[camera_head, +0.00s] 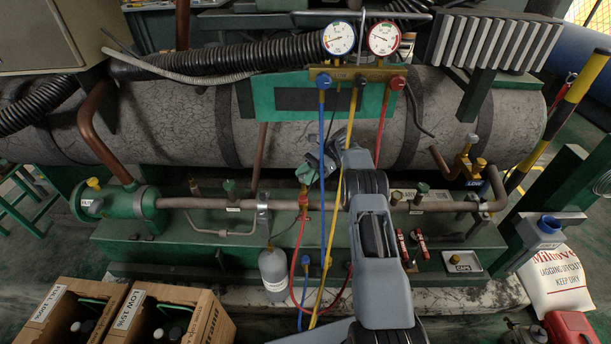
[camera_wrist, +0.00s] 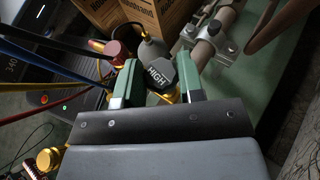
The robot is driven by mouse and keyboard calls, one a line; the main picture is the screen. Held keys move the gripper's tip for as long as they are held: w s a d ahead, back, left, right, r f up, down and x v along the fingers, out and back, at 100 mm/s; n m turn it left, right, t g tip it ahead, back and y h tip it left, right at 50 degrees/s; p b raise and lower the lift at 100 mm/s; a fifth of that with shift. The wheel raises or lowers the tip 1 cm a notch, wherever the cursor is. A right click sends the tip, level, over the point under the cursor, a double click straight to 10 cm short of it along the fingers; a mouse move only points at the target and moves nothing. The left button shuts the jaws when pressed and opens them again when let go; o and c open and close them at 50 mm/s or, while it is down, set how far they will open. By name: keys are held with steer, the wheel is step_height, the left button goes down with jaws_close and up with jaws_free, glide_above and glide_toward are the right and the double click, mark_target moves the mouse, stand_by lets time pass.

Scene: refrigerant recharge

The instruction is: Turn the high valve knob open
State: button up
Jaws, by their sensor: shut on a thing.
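The high valve knob (camera_wrist: 158,75) is a dark block marked HIGH. In the wrist view it sits between the two green-padded fingers of my gripper (camera_wrist: 160,83), which is shut on it. A brass part shows just below the knob, and a red coupling (camera_wrist: 116,50) is close beside the left finger. In the head view my gripper (camera_head: 318,167) reaches in above the copper-coloured pipe (camera_head: 238,203), near the red hose fitting. There the knob cannot be made out behind my gripper and arm.
Blue, yellow and red hoses hang from the gauge manifold (camera_head: 362,75) close by my gripper. A grey bottle (camera_head: 273,270) stands below the pipe. Cardboard boxes (camera_head: 168,294) are at front left.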

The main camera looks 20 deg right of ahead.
steer(key=o, duration=0.9)
